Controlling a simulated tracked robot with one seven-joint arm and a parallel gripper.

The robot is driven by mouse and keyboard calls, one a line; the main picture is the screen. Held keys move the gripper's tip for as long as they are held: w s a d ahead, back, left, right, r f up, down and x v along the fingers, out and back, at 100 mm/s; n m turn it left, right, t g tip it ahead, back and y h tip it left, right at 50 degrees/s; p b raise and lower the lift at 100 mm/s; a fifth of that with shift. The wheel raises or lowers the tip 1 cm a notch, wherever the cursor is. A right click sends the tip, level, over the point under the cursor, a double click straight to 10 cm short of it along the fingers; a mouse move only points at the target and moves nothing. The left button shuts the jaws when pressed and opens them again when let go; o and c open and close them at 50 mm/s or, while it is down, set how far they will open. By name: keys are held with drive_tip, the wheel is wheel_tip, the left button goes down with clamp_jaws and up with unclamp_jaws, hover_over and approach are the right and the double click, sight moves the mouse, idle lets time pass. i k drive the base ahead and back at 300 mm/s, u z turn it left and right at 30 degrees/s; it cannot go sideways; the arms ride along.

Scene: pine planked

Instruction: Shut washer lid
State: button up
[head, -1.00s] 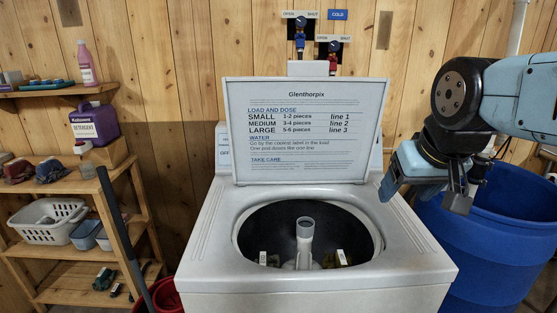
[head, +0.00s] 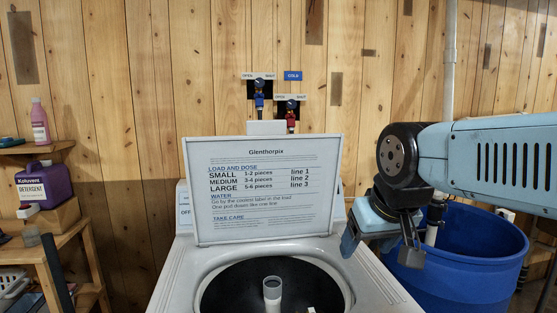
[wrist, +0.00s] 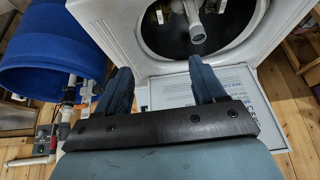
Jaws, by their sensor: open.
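The white washer (head: 190,265) stands in front of me with its top opening uncovered. Its lid (head: 268,225) stands upright behind the opening, its inner face with printed load instructions towards me. A grey agitator post (head: 272,290) rises in the dark drum. My gripper (head: 382,250) is to the right of the lid, above the washer's right rear corner, apart from the lid in the head view. In the wrist view my gripper (wrist: 165,85) is open with nothing between its fingers, and the drum (wrist: 165,35) and part of the lid (wrist: 225,85) show beyond them.
A blue barrel (head: 465,265) stands right of the washer, beneath my arm. Water taps (head: 259,88) are on the pine wall behind the lid. Wooden shelves (head: 62,245) at left hold a purple detergent jug (head: 45,185) and a pink bottle (head: 39,122).

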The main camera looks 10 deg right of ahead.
sight(267, 183)
drive_tip(key=k, duration=1.2)
drive_tip(key=u, duration=0.65)
drive_tip(key=i, duration=1.55)
drive_tip(key=z, duration=0.65)
